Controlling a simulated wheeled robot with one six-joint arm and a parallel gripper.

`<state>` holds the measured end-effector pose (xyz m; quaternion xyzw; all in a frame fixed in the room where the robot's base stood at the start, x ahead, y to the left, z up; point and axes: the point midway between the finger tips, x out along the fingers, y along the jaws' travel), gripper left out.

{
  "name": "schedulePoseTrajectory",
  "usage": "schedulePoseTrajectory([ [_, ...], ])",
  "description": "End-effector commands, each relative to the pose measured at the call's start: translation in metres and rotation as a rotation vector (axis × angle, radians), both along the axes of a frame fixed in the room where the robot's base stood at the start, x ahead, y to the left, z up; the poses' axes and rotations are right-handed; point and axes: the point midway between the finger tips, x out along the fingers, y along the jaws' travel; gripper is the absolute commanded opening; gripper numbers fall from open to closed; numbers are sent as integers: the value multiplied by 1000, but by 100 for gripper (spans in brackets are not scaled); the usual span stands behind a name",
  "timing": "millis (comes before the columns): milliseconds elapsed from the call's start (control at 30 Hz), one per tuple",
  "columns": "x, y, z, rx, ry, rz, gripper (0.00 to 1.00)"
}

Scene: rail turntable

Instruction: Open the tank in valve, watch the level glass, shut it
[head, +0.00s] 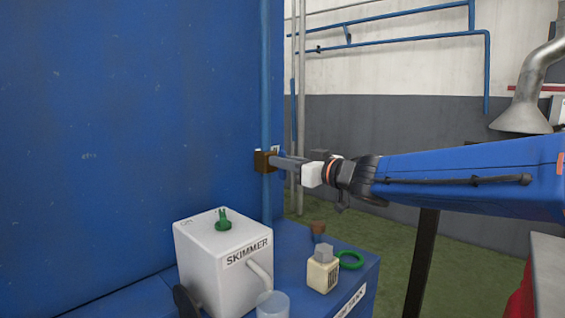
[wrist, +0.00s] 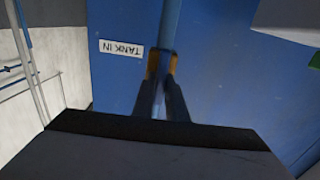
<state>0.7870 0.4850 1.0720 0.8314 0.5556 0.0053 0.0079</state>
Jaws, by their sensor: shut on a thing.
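The tank in valve has a brass-brown body (head: 262,161) on a vertical blue pipe (head: 266,90). In the wrist view, the brass (wrist: 152,66) shows just beyond my fingertips, beside an upside-down label (wrist: 121,49) reading TANK IN. My gripper (head: 281,162) reaches in from the right and is shut at the valve; the wrist view shows its fingers (wrist: 161,88) close together there. The fingers hide most of the handle, so its angle cannot be told. I cannot make out a level glass in either view.
Below stands a white SKIMMER box (head: 222,262) with a green knob (head: 223,222) on top. On the blue bench are a small bottle (head: 322,274), a green ring (head: 350,260) and a clear cup (head: 272,305). A large blue wall (head: 120,130) fills the left.

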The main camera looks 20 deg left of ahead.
Motion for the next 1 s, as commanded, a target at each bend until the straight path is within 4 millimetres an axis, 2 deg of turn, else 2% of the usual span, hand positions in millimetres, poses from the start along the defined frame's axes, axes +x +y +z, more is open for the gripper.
schedulePoseTrajectory([
  [433, -3, 1, -1, -98, -237, 0, 0],
  [800, -3, 1, -1, -108, -257, 0, 0],
  [833, -3, 1, -1, -107, -256, 0, 17],
  [900, -3, 1, -1, -107, -256, 0, 29],
  [1000, -3, 1, -1, -107, -256, 0, 29],
])
